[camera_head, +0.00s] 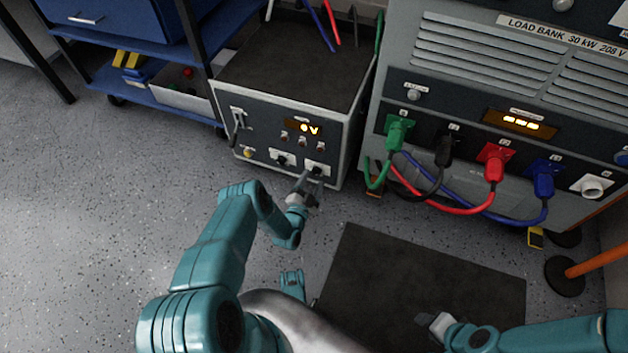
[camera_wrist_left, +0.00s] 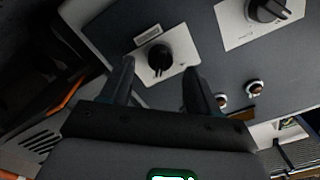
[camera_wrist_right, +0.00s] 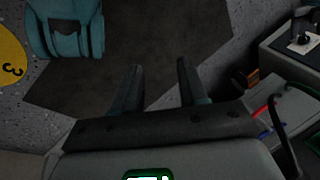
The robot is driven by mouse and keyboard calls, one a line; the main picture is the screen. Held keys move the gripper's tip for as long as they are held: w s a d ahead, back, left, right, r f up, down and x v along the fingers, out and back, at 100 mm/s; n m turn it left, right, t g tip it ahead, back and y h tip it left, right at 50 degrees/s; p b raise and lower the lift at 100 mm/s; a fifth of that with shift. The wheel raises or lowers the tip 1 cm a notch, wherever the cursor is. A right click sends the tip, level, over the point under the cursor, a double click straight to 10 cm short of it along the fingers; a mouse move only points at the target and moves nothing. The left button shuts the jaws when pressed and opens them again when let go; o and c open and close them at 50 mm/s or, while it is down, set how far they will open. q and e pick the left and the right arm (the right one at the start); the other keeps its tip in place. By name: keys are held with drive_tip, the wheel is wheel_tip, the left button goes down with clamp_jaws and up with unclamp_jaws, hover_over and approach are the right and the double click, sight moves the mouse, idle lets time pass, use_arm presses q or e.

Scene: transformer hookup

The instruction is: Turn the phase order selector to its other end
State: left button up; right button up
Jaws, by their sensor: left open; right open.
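The grey cabinet (camera_head: 330,140) has two black rotary knobs on pale plates low on its front. The right knob (camera_head: 317,168) is the one facing my left gripper (camera_head: 308,187); the other knob (camera_head: 282,158) is left of it. Their labels are too small to read. In the left wrist view the nearer knob (camera_wrist_left: 159,57) lies between and just beyond the open fingertips, with clear space on both sides; the second knob (camera_wrist_left: 267,10) is at the upper right. My right gripper (camera_head: 428,322) is open and empty over the dark mat, far from the knobs.
The load bank (camera_head: 480,90) stands to the right, with green, black, red and blue cables looping at its front. A blue cart (camera_head: 165,95) is at the left. A dark mat (camera_head: 400,270) covers floor before the cabinets; the floor at left is clear.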

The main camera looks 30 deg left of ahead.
use_arm(q)
drive_tip(key=shift+b+x, duration=0.35)
drive_tip(key=shift+x, duration=1.05)
use_arm(e)
drive_tip(key=shift+w+d+f, duration=0.15)
drive_tip(key=shift+w+f, duration=0.4)
drive_tip(key=shift+f, duration=0.05)
use_arm(q)
drive_tip(key=c, duration=1)
drive_tip(key=shift+c, duration=0.2)
use_arm(e)
drive_tip(key=shift+f, duration=0.1)
use_arm(q)
drive_tip(key=n+b, duration=0.1)
drive_tip(key=n, duration=1.4)
drive_tip(key=shift+s+f+n, duration=0.1)
drive_tip(key=shift+s+n, duration=0.05)
drive_tip(key=shift+n, duration=0.15)
use_arm(e)
drive_tip(key=shift+w+d+f+t, duration=0.1)
drive_tip(key=shift+w+f+t, duration=0.2)
drive_tip(key=shift+w+f, duration=0.15)
use_arm(q)
drive_tip(key=shift+n, duration=0.3)
